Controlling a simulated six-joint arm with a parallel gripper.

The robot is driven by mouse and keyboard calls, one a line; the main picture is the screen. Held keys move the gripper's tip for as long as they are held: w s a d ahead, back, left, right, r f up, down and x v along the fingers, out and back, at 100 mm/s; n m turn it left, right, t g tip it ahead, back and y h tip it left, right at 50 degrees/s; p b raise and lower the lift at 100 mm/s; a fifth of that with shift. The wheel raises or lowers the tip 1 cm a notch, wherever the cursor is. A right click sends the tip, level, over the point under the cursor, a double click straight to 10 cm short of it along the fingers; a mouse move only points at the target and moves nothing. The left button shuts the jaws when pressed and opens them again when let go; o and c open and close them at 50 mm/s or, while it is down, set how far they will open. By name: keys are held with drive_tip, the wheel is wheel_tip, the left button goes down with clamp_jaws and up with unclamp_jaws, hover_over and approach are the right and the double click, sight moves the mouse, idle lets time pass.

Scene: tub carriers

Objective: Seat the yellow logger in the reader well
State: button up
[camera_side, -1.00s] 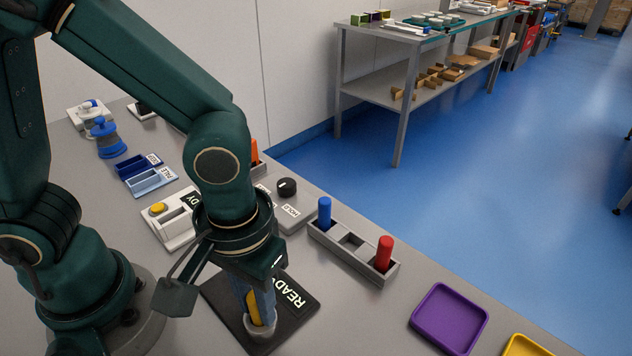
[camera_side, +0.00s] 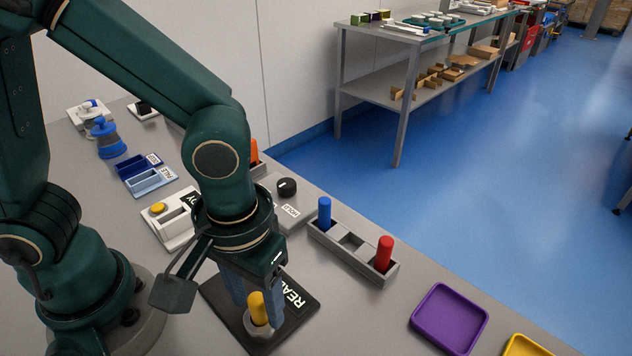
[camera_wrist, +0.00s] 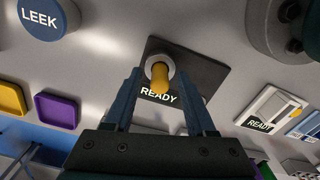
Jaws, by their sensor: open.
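The yellow logger (camera_side: 258,308) stands upright in the grey ring of the reader well (camera_side: 252,328), on the black plate marked READY (camera_side: 298,312). How deep the logger sits is hidden inside the ring.
A grey rack (camera_side: 352,252) holds a blue cylinder (camera_side: 324,212) and a red cylinder (camera_side: 384,252), with an empty middle slot. A purple tray (camera_side: 450,316) and a yellow tray (camera_side: 528,346) lie at the right. A grey box with a black knob (camera_side: 287,188) stands behind the plate.

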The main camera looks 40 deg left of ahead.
sight(256, 299)
wheel_tip(256, 299, up, 10)
drive_tip(key=shift+r, duration=0.1)
drive_tip(key=w+a+m+t, duration=0.1)
drive_tip(key=a+m+t, duration=0.2)
drive_tip(key=a, duration=0.8)
drive_tip(key=t, duration=0.2)
drive_tip(key=shift+a+t, duration=0.25)
drive_tip(key=shift+t, duration=0.05)
